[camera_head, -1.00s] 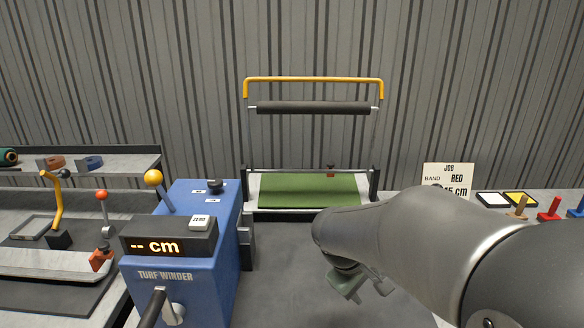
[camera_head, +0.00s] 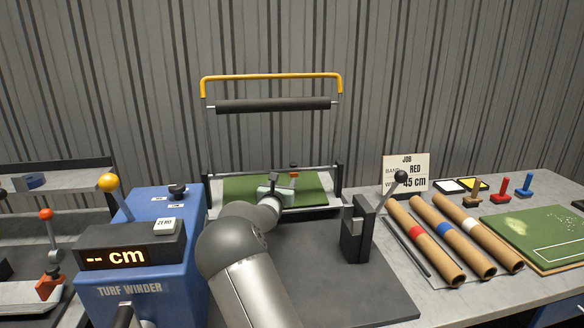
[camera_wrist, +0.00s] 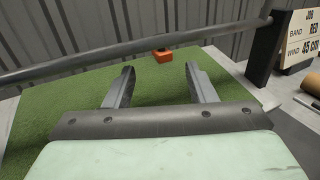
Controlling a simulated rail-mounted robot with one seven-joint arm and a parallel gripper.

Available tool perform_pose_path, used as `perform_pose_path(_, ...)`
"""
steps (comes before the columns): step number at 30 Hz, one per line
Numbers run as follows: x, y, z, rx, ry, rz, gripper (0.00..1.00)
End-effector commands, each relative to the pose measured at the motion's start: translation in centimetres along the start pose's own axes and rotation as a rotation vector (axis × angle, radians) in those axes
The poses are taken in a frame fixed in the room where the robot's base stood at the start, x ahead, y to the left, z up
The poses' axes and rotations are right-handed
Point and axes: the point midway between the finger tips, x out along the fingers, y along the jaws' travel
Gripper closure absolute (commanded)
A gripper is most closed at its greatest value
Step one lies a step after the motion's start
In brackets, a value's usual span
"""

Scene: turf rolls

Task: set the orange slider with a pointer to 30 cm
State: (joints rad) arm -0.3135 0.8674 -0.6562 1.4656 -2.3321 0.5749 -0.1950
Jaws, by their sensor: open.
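A small orange block (camera_head: 294,175), apparently the slider, is at the back of the green turf (camera_head: 240,190). In the wrist view the orange block (camera_wrist: 162,55) is beyond my fingertips and slightly above them in the picture. I cannot make out its pointer or any scale marks. My gripper (camera_head: 280,180), with its pale green hand, is over the turf close to the block in the head view. In the wrist view my gripper (camera_wrist: 160,72) has two grey fingers apart, with nothing between them.
A metal bar (camera_wrist: 130,57) crosses the wrist view near the fingers. A yellow-handled frame (camera_head: 270,77) stands over the turf. The blue turf winder (camera_head: 150,300) stands left, a black lever post (camera_head: 357,235) right. The job card (camera_head: 405,172) reads red, 45 cm.

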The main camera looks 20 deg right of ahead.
Motion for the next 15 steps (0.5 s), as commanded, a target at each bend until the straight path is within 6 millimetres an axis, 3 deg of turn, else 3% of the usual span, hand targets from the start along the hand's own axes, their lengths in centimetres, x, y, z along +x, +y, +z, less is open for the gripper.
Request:
perform_pose_path(6,5.0,-0.2,0.2,-0.001,0.0,-0.002,0.49)
perform_pose_path(15,10.5,-0.2,0.3,0.002,-0.001,-0.002,0.49)
